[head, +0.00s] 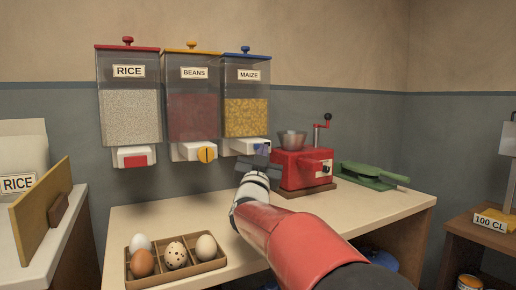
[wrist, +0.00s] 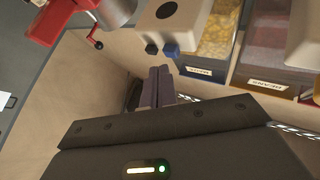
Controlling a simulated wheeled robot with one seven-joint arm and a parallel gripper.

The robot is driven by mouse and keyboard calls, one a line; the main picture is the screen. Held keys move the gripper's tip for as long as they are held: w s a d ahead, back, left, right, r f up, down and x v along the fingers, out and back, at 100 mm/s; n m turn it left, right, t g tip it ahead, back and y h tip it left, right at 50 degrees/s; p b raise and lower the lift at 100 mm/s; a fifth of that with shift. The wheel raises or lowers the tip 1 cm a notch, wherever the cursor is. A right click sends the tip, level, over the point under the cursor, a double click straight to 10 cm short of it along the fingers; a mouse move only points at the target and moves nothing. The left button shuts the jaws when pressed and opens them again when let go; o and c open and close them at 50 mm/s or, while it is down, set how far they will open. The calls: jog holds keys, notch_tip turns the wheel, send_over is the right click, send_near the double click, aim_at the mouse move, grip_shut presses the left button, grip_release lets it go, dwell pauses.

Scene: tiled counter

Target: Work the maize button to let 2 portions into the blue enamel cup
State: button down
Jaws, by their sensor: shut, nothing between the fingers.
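The maize dispenser (head: 246,116) hangs on the wall, with a blue lid and yellow grain in its clear bin. Its white outlet block (head: 243,146) carries a blue button (head: 262,148), partly covered by my gripper in the head view. The wrist view shows what looks like this button (wrist: 172,50) beside a small dark block. My gripper (wrist: 160,73) is shut and empty, its fingertips close to the button; I cannot tell whether they touch. It also shows in the head view (head: 262,163). I cannot make out the blue enamel cup; my arm hides part of the counter.
The rice dispenser (head: 130,115) and beans dispenser (head: 193,115) hang to the left. A red grinder (head: 302,168) stands close right of my gripper, with a green tool (head: 370,176) beyond. An egg tray (head: 176,262) sits front left. The counter's left middle is clear.

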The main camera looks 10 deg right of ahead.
jog(key=shift+w+a, duration=0.1)
jog(key=shift+w, duration=0.25)
jog(key=shift+w+a, duration=0.2)
jog(key=shift+w, duration=0.25)
dwell(0.6)
jog(key=shift+s, duration=0.15)
jog(key=shift+s+d+b, duration=0.3)
jog(key=shift+s+b, duration=0.3)
jog(key=shift+s, duration=0.1)
jog(key=shift+s+d+b, duration=0.25)
jog(key=shift+s+b, duration=0.3)
jog(key=shift+s, duration=0.25)
jog(key=shift+s+d+b, duration=0.3)
jog(key=shift+s+b, duration=0.2)
jog(key=shift+s, duration=0.3)
jog(key=shift+s+d+b, duration=0.25)
jog(key=shift+s+b, duration=0.3)
jog(key=shift+s, duration=0.25)
